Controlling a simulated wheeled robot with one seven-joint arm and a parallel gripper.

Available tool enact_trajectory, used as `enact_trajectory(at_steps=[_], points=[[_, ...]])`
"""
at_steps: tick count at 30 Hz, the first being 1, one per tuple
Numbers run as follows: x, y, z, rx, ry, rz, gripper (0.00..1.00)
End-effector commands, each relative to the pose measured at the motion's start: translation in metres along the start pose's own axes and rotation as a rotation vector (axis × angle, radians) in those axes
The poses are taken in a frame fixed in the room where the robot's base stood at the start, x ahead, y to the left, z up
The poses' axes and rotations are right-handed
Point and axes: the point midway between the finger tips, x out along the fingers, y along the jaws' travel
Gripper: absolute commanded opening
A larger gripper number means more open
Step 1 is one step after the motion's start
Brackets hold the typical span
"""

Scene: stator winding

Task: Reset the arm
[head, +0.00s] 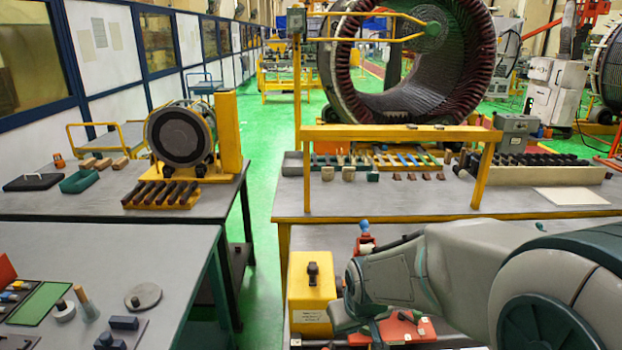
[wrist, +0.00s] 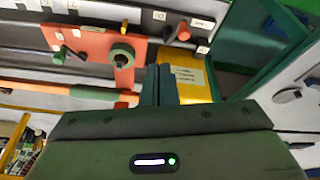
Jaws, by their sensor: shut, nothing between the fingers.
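My arm (head: 440,265) reaches in from the lower right of the head view, over the near right bench. My gripper (wrist: 168,85) shows in the wrist view as two dark fingers close together, with nothing between them. The fingertips appear near a yellow box (wrist: 195,82) with a white label; whether they touch it cannot be told. The same yellow box (head: 312,292) stands left of my arm in the head view, with a dark handle on top. My fingers are not clear in the head view.
An orange panel (wrist: 95,45) with knobs lies beside the fingers; part of it (head: 405,328) shows under my arm. A large stator ring (head: 350,70) stands behind the back right bench. A smaller round machine (head: 180,137) stands on the left bench. Green floor (head: 262,200) runs between benches.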

Motion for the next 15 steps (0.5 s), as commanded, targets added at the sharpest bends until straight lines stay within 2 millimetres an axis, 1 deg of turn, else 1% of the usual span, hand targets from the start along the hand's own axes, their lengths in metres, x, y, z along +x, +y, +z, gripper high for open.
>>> enact_trajectory(at_steps=[1,3,9,12,15], points=[[-0.008,0.004,0.010,0.018,0.006,0.018,0.00],[-0.023,0.011,0.023,0.049,0.002,0.037,0.00],[-0.059,0.022,0.068,0.147,-0.004,0.064,0.00],[-0.073,0.024,0.090,0.193,-0.005,0.064,0.00],[-0.082,0.024,0.108,0.228,-0.006,0.058,0.00]])
